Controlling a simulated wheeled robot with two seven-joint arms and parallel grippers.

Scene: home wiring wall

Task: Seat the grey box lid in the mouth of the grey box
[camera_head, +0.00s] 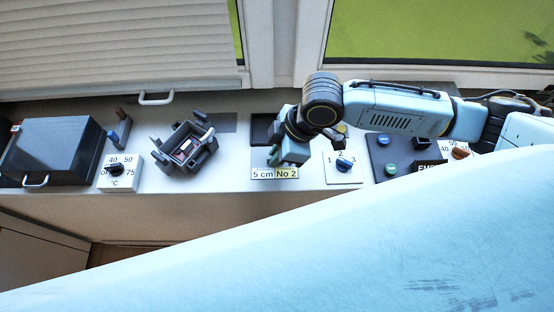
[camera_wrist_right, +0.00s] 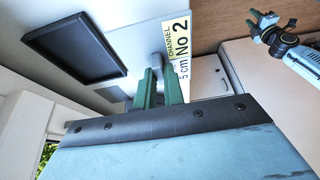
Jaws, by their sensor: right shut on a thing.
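The grey box (camera_head: 186,147) stands open on the counter left of centre in the head view, mouth upward, with small red and white parts inside. My right gripper (camera_head: 274,157) is to its right, above the front of the counter by the "5 cm No 2" label. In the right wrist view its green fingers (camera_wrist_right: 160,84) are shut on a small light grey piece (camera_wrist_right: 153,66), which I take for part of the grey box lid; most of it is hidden. My left gripper (camera_wrist_right: 270,28) appears small at the upper right of that view, its jaws unclear.
A dark square tray (camera_head: 262,128) lies behind the label (camera_head: 275,173). A dial plate (camera_head: 118,172) and a large dark case (camera_head: 50,150) are left of the box. A blue-knob switch (camera_head: 343,164) and a button panel (camera_head: 392,155) are to the right.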

